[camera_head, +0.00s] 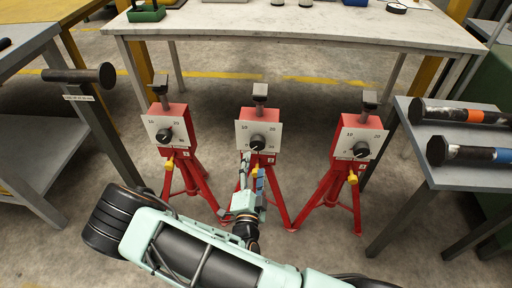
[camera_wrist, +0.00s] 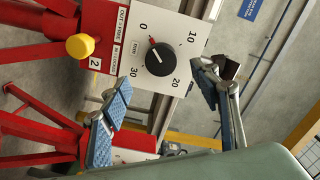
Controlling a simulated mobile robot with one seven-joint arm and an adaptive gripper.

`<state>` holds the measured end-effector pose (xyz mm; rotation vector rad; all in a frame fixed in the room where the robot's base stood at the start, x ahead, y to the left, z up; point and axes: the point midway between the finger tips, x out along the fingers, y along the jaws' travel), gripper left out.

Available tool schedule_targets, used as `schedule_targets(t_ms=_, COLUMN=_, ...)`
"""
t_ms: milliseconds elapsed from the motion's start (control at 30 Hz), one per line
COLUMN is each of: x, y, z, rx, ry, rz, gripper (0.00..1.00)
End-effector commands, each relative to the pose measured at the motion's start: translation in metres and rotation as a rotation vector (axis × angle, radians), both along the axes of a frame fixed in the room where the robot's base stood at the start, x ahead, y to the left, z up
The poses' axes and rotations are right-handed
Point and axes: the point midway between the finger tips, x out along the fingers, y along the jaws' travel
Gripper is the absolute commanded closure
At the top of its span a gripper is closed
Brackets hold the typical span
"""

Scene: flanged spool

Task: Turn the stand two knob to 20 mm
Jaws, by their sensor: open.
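Stand two is the middle red stand (camera_head: 257,119), with a white dial plate and a black knob (camera_head: 257,142). In the wrist view its plate (camera_wrist: 117,62) carries a "2" label, and the dial reads 0, 10, 20 and 30 mm around the knob (camera_wrist: 160,58). A red and white mark on the knob points close to 0. My gripper (camera_head: 252,170) is in front of this stand, just below the knob. In the wrist view my open gripper (camera_wrist: 164,80) has its fingers spread to either side of the knob, with nothing between them and no contact visible.
A yellow knob (camera_wrist: 80,46) sticks out below the dial. Similar red stands flank it at left (camera_head: 172,120) and right (camera_head: 356,135). A workbench (camera_head: 290,28) stands behind. Side tables hold dark rollers at left (camera_head: 80,75) and right (camera_head: 460,112).

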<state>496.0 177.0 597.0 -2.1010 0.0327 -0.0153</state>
Motion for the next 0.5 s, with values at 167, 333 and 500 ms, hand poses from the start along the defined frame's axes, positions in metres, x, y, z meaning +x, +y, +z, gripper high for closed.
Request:
schedule_targets(t_ms=167, x=0.03, y=-0.002, z=0.0, rx=0.007, ry=-0.004, rz=-0.005, gripper=0.44)
schedule_targets(t_ms=333, x=0.064, y=-0.003, z=-0.001, rx=0.008, ry=-0.004, rz=-0.006, gripper=0.44)
schedule_targets(t_ms=500, x=0.088, y=-0.004, z=0.0, rx=0.008, ry=-0.003, rz=-0.005, gripper=0.44)
